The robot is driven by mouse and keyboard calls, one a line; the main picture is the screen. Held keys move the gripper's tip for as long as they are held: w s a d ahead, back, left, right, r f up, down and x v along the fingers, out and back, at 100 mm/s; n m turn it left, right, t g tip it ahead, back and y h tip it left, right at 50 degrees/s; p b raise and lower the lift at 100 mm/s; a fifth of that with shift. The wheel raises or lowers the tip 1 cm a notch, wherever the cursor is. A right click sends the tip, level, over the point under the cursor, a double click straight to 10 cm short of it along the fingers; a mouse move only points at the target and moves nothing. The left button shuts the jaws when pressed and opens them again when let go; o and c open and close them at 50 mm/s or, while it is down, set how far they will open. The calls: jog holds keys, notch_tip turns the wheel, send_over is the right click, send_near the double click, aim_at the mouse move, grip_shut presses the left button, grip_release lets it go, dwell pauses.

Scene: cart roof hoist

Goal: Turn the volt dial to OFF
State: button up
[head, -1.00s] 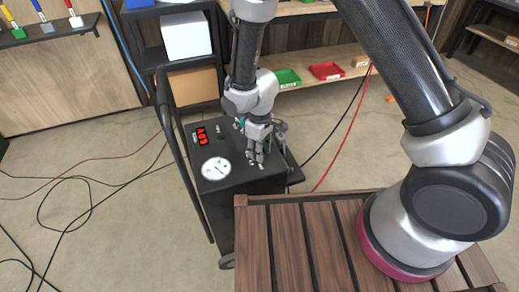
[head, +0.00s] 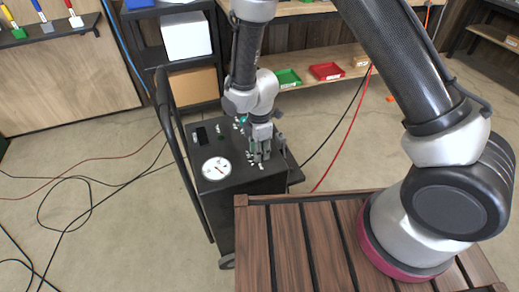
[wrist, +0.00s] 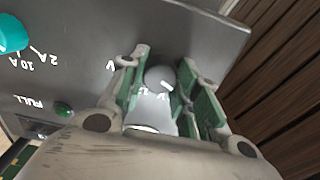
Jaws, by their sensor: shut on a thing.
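My gripper (head: 260,157) reaches down onto the top panel of the black cart charger (head: 235,183). In the wrist view my gripper's green-padded fingers (wrist: 164,92) are shut around the volt dial (wrist: 157,76), a dark round knob with a white mark. A "V" label is on the panel beside it. Part of the dial and most of its printing are hidden by the fingers, so the setting cannot be read. In the head view the dial is hidden behind the fingers.
A teal knob (wrist: 12,34) with "2A" and "10A" labels and a green "FULL" light (wrist: 63,109) share the panel. The display (head: 201,135) is dark, above a white round gauge (head: 216,168). A slatted wooden bench (head: 330,235) stands close at the front right.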

jog(key=shift+n, duration=0.9)
jog(key=o, duration=1)
jog(key=shift+o, duration=0.2)
jog(key=shift+r, duration=0.1)
notch_tip(320, 180, up, 12)
